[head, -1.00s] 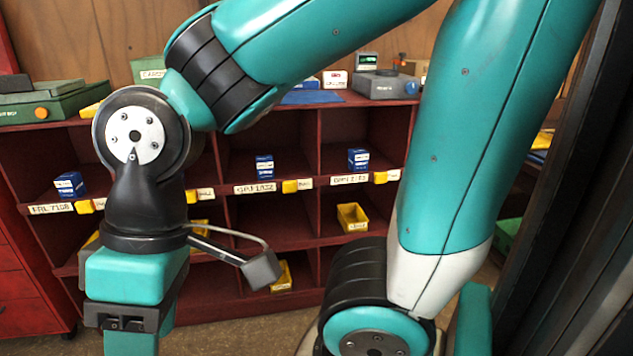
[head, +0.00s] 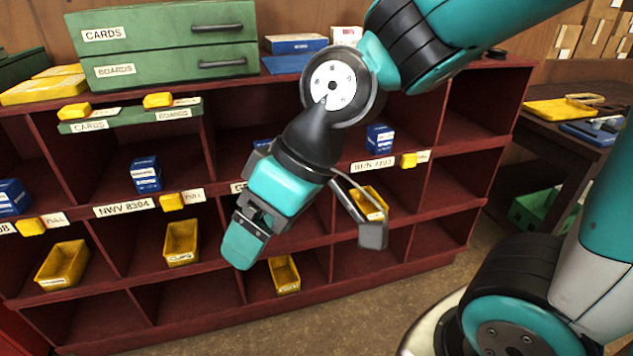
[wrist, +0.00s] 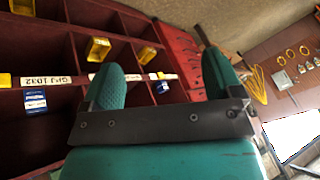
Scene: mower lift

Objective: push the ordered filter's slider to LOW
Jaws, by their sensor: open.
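Blue filter boxes stand in the red shelf's upper bays, one (head: 146,174) above the NWV 8304 label (head: 124,206) and one (head: 380,138) above the BRN 7793 label (head: 372,164). Yellow sliders sit on the rail, one (head: 172,201) beside NWV 8304 and one (head: 409,160) beside BRN 7793. White tags, some reading FULL, show to their right. A third label and box are mostly hidden behind my arm. My gripper (wrist: 163,80) is open and empty in front of the shelf. The wrist view shows the GPJ 1032 label (wrist: 55,80). The frames do not show which filter is ordered.
Yellow bins (head: 182,243) stand in lower bays. Green CARDS and BOARDS drawers (head: 160,45) sit on top, with yellow tabs below them. A dark side table (head: 560,140) stands right. Floor in front of the shelf is clear.

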